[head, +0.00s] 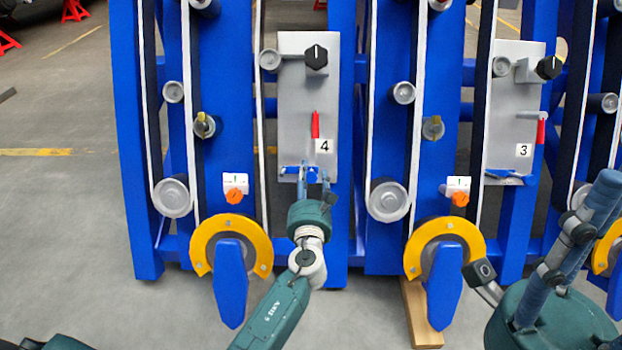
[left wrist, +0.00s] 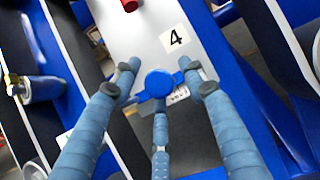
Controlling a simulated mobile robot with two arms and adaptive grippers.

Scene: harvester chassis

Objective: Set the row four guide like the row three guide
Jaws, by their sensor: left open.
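The row four panel (head: 295,95) is a grey plate marked 4. Its blue guide piece with a round knob (left wrist: 160,83) sits at the plate's lower edge, partly hidden by my gripper in the head view. My left gripper (head: 313,172) is open, its fingers either side of that knob in the left wrist view (left wrist: 160,78); contact cannot be told. The row three panel (head: 508,110), marked 3, has a similar blue guide piece (head: 510,178) at its lower edge, looking tilted. My right gripper (head: 540,235) is at the lower right, fingers spread, apart from the guides.
Row four has a black knob (head: 316,57) and an upright red handle (head: 315,124). Row three has a black knob (head: 549,67) and a red handle (head: 541,132) on a grey lever. Orange knobs (head: 235,195) and yellow rings (head: 203,243) sit lower. Open floor lies left.

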